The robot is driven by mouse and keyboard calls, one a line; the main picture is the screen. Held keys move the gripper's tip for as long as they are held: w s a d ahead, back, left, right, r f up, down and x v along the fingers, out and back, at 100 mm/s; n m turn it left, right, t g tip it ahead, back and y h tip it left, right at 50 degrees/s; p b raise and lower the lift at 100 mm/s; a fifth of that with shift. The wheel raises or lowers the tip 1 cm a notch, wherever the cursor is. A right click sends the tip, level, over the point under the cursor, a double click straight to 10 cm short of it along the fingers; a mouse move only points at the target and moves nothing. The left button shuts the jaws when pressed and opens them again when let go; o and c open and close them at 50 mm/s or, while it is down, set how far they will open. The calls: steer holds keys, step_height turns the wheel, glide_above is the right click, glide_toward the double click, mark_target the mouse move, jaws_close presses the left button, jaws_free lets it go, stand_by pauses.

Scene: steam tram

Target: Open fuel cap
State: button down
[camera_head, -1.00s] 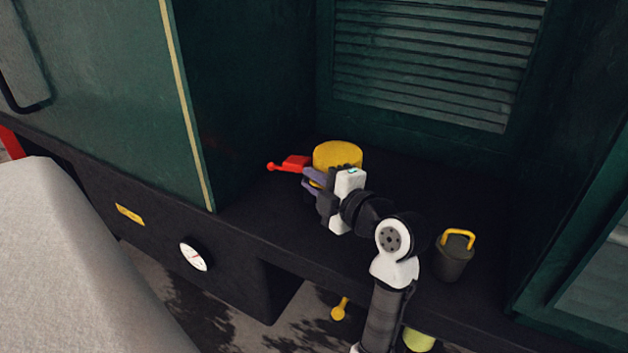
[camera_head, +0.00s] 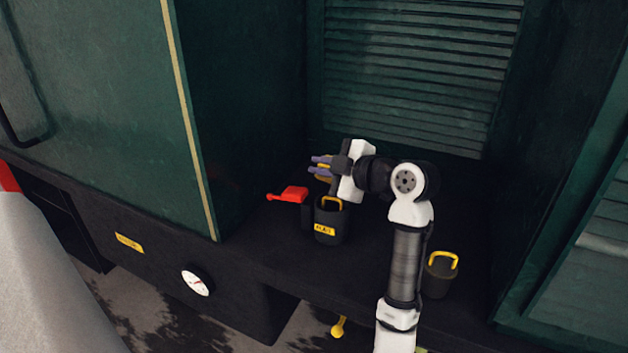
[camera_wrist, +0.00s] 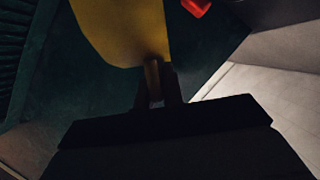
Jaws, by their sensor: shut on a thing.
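The yellow fuel cap (camera_wrist: 120,30) fills the upper middle of the wrist view. My gripper (camera_wrist: 153,88) is shut on a narrow tab at its near edge. In the head view, my gripper (camera_head: 318,168) is above a black container (camera_head: 328,228) with a yellow label and a yellow arch at its top. Only a small yellow part of the cap (camera_head: 323,178) shows between and beside the fingers. The rest of the cap is hidden there, and I cannot tell whether it still touches the container.
A red part (camera_head: 290,194) sticks out left of the container. A dark bucket with a yellow handle (camera_head: 440,277) stands on the ledge to the right. Green walls (camera_head: 420,75) enclose the recess at the back and sides. A round white gauge (camera_head: 196,282) is on the front below.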

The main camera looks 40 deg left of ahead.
steer(key=shift+m+g, duration=0.4)
steer(key=shift+m, duration=0.4)
steer(key=w+r, duration=0.1)
steer(key=w, duration=0.1)
steer(key=w+r, duration=0.1)
steer(key=w+a+r+p, duration=0.1)
steer(key=w, duration=0.1)
steer(key=shift+w+a+r, duration=0.1)
steer(key=shift+w, duration=0.25)
steer(key=shift+w+a+r+h+p, duration=0.1)
steer(key=shift+w+a+h+p, duration=0.05)
steer(key=shift+w, duration=0.35)
steer(key=shift+w+a+r+h+p, duration=0.1)
steer(key=shift+w+h+p, duration=0.05)
steer(key=shift+w, duration=0.35)
steer(key=shift+w+a+f+m, duration=0.15)
steer(key=shift+w+f+m, duration=0.05)
steer(key=shift+w+m, duration=0.4)
steer(key=c, duration=1.5)
jaws_free()
steer(key=shift+w+f, duration=0.1)
steer(key=shift+f, duration=0.05)
steer(key=shift+r, duration=0.2)
steer(key=b+v, duration=0.4)
steer(key=v, duration=0.9)
steer(key=shift+w+d+r, duration=0.2)
steer(key=shift+d, duration=0.1)
